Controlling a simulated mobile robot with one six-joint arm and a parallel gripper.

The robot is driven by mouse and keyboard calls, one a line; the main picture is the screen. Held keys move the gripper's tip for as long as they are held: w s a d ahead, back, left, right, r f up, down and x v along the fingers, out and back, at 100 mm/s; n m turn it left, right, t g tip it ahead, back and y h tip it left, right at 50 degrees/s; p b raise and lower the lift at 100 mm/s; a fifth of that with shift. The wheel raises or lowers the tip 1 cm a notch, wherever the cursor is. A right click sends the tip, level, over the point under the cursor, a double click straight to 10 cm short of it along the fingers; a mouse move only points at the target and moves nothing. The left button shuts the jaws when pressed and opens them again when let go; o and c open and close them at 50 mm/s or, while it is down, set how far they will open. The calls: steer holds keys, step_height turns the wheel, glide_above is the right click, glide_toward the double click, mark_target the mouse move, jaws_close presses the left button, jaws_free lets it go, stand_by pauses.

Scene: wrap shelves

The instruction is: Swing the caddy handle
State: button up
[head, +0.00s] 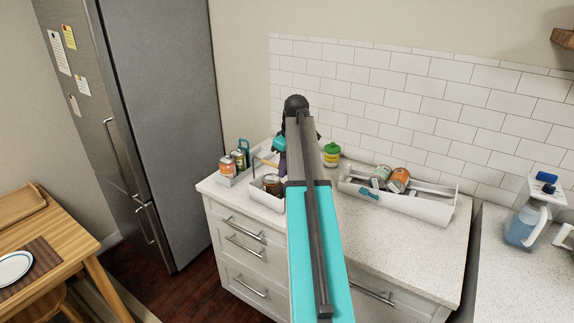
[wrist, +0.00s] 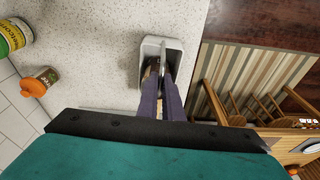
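A small white caddy (head: 262,196) stands near the counter's front edge, left of my arm in the head view. A dark can (head: 272,183) sits in it, and a thin dark upright with a tan bar (head: 268,160) rises above it. In the wrist view the white caddy (wrist: 146,48) lies ahead of my gripper (wrist: 162,72), with a grey handle part (wrist: 163,48) by the fingertips. My purple fingers reach down over the caddy with a narrow gap between them. I cannot tell whether they touch or hold the handle. My arm hides part of the caddy.
A green-and-yellow tin (head: 331,154) stands behind my arm. A long white tray (head: 432,208) with cans lies at right. The fridge (head: 165,110) borders the counter's left side.

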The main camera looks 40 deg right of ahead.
steer(key=o, duration=0.4)
steer(key=shift+r, duration=0.15)
steer(key=shift+r+p, duration=2.05)
steer(key=shift+r, duration=1.35)
steer(key=shift+f, duration=0.1)
